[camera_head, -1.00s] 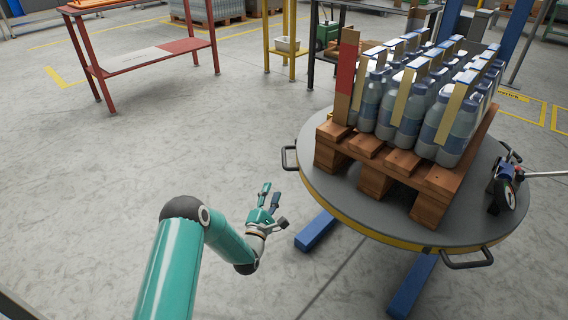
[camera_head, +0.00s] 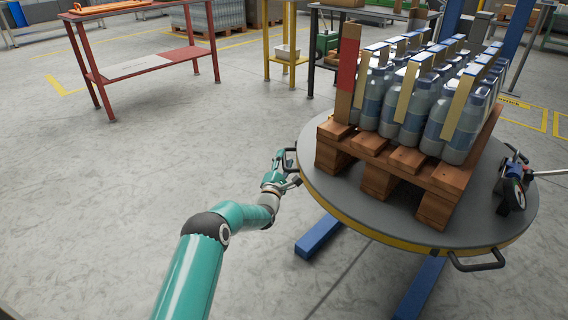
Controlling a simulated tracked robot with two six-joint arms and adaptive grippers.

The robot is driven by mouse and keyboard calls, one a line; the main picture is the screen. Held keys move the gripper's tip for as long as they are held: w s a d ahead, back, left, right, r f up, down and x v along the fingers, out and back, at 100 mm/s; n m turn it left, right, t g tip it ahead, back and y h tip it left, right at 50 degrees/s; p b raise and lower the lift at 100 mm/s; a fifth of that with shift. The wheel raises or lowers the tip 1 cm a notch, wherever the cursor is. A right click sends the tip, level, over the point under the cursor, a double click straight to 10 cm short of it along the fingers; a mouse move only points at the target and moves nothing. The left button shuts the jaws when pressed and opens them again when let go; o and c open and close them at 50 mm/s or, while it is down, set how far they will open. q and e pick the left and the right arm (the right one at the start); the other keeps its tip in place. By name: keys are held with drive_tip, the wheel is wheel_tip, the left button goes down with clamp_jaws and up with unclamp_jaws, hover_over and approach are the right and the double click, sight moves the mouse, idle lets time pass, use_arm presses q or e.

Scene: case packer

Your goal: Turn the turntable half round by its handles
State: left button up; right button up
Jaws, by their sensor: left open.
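The round grey turntable (camera_head: 330,192) with a yellow rim stands on blue legs at the right. It bears a wooden pallet (camera_head: 405,158) stacked with bottles (camera_head: 412,115). My right gripper is not in view.
A strapping tool or wheeled device (camera_head: 512,190) lies on the turntable's right side. A red-framed bench (camera_head: 140,62) stands at the back left, and a yellow stand (camera_head: 285,57) at the back. The floor left of the turntable is clear.

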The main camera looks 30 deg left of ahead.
use_arm(q)
clamp_jaws()
drive_tip(key=shift+d, duration=0.1)
idle(0.4)
